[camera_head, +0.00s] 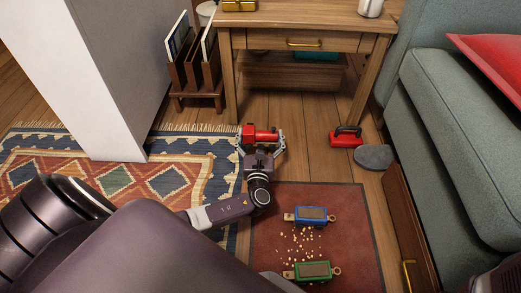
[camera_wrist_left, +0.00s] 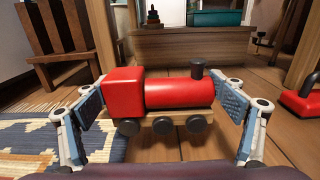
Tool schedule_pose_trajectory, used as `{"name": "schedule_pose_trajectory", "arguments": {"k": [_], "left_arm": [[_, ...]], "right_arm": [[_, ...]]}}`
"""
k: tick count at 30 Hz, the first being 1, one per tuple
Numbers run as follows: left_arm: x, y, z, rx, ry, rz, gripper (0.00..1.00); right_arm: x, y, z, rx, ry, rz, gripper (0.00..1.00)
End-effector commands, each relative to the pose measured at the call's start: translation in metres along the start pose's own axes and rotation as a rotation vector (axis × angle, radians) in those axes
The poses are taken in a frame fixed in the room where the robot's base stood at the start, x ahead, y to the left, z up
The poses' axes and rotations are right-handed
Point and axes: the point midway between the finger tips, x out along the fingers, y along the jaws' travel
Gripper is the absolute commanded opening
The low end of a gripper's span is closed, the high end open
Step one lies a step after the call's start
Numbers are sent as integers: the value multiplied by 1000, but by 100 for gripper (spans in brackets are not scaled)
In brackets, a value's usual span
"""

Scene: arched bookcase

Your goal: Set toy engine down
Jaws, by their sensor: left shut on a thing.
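The toy engine (camera_head: 264,135) is red with a wooden base, dark wheels and a dark chimney. It also fills the middle of the left wrist view (camera_wrist_left: 165,97). My left gripper (camera_head: 261,142) is shut on the toy engine, with one finger at each end of it in the left wrist view. The engine is upright and held over or at the wooden floor near the corner of the patterned rug. I cannot tell whether its wheels touch the floor. My right gripper is not seen.
A blue wagon (camera_head: 311,215) and a green wagon (camera_head: 313,271) stand on the red mat (camera_head: 345,238), with crumbs between them. A red object with a handle (camera_head: 346,138) and a grey slipper-like object (camera_head: 374,157) lie right. A wooden desk (camera_head: 300,20) stands beyond; bare floor lies before it.

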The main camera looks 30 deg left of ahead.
Motion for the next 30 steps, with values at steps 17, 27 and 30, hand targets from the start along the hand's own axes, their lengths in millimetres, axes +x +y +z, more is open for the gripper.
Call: {"name": "schedule_pose_trajectory", "arguments": {"k": [17, 27, 30], "left_arm": [[1, 0, -50, -1, -3, 0, 56], [1, 0, -50, -1, -2, 0, 56], [0, 0, -52, 0, -1, 0, 94]], "right_arm": [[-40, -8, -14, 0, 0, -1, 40], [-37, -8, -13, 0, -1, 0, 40], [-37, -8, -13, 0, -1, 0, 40]]}}
